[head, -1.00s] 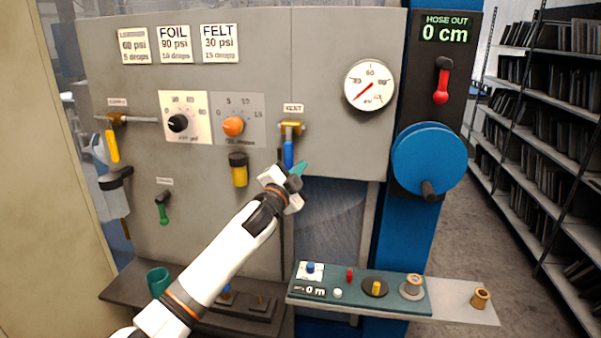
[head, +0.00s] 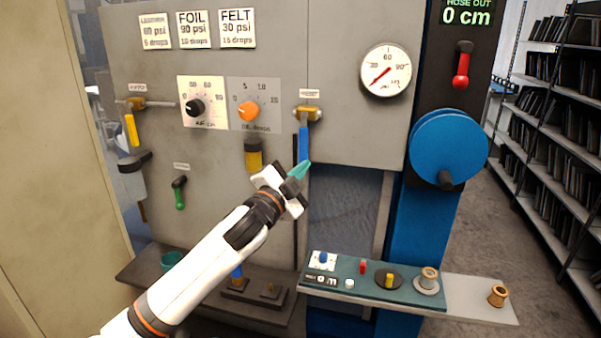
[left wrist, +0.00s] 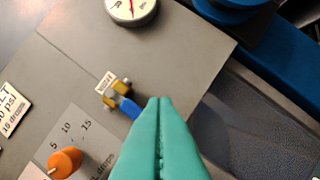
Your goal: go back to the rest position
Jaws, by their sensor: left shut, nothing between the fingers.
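My left gripper (head: 299,170) has teal fingers and is shut and empty. In the head view it is in front of the grey panel (head: 350,140), just below the blue lever of the vent valve (head: 304,140). In the left wrist view the shut fingers (left wrist: 160,105) point at the panel, with the valve's brass body (left wrist: 117,92) and blue lever just left of the tips. I cannot tell whether the fingertips touch the lever. The lever hangs down in the head view. My right gripper is not in view.
A pressure gauge (head: 386,70), an orange knob (head: 249,111) and a black knob (head: 194,106) are on the panel. A blue hose reel (head: 448,147) is at the right. A narrow shelf (head: 470,297) with small parts juts out below. Book racks (head: 560,150) stand far right.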

